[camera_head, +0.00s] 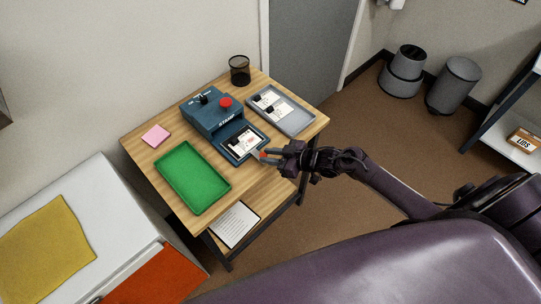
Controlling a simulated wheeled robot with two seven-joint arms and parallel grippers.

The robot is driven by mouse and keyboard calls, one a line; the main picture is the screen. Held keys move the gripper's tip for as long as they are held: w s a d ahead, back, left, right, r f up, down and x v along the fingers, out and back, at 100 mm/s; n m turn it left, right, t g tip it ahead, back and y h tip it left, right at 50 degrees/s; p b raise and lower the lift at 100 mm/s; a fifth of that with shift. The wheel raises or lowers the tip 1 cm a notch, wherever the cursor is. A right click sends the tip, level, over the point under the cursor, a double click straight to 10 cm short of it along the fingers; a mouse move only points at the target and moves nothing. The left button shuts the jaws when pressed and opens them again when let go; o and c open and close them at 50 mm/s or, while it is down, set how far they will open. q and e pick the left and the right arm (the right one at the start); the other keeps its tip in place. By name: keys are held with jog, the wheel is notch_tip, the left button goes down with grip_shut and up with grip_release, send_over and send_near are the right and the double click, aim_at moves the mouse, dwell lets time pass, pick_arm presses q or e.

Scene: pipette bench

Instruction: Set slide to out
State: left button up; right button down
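The blue stamp machine (205,118) stands on the wooden table, with a red button (225,103) and a black knob (203,98) on top. Its slide (233,154) sticks out of the front toward the table's near right edge and carries a white card (243,142) with a dark mark. My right gripper (265,155) is at the slide's outer end, its fingertips by a small orange-red part there. The fingers are too small to tell whether they are closed on it. My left gripper is not in view.
A green tray (166,162) lies left of the slide, and a grey tray (302,125) with cards lies to the right. A pink pad (156,134) and a black mesh cup (240,76) also stand on the table. A lower shelf holds a paper sheet (235,224).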

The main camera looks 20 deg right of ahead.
jog(key=c, duration=1.2)
grip_release()
jog(key=shift+s+f, duration=0.1)
jog(key=shift+f, duration=0.05)
jog(key=shift+c, duration=0.2)
jog(key=shift+s+d, duration=0.25)
jog(key=shift+s, duration=0.05)
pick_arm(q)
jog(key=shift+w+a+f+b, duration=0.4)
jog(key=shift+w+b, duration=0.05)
pick_arm(e)
jog(key=v, duration=0.7)
jog(key=shift+r, duration=0.25)
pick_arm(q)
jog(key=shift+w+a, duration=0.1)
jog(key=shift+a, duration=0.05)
pick_arm(e)
jog(key=shift+w+a, duration=0.1)
